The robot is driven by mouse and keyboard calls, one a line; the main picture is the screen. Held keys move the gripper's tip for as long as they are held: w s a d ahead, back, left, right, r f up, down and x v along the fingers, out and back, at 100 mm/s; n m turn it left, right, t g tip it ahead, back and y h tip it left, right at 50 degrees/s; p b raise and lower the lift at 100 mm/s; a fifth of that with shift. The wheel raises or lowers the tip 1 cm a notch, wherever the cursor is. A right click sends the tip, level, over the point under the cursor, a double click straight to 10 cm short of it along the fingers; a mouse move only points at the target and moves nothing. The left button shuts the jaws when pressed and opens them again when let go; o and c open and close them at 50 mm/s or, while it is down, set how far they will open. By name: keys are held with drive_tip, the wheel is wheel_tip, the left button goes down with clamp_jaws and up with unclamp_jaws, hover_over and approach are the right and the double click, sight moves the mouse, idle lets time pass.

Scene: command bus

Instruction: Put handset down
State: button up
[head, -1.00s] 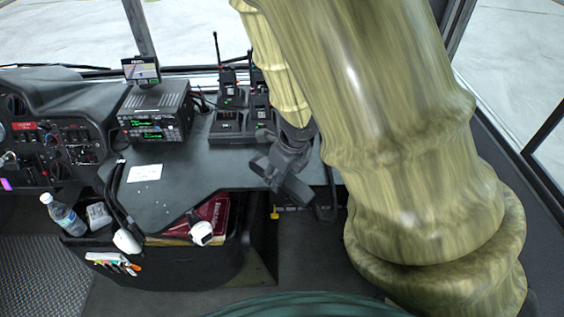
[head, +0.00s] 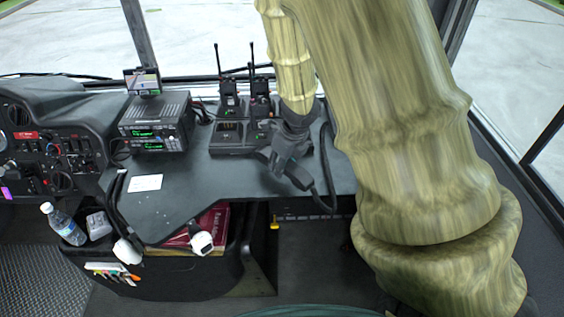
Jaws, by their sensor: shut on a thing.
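My gripper (head: 282,172) is at the right part of the dark console top, in front of the radio charger. Its dark fingers are shut on a dark thing, taken as the handset. The handset can hardly be told from the fingers, as both are dark and the wrist covers part of them. A black cord (head: 326,185) loops down beside my gripper on the right. I cannot tell whether the held thing touches the console top.
The charger (head: 228,150) holds upright radios with antennas (head: 260,95). A radio unit with a small screen (head: 155,122) stands left of it, behind a white paper (head: 146,183). A bottle (head: 64,224) stands lower left. The console top (head: 200,190) is bare in the middle.

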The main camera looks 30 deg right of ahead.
drive_tip(key=shift+w+d+f, duration=0.2)
drive_tip(key=shift+w+d, duration=0.5)
drive_tip(key=shift+w, duration=0.25)
drive_tip(key=shift+f, duration=1.75)
drive_tip(key=shift+r, duration=0.1)
drive_tip(key=o, duration=1.1)
drive_tip(key=p+v, duration=0.2)
drive_tip(key=v, duration=1)
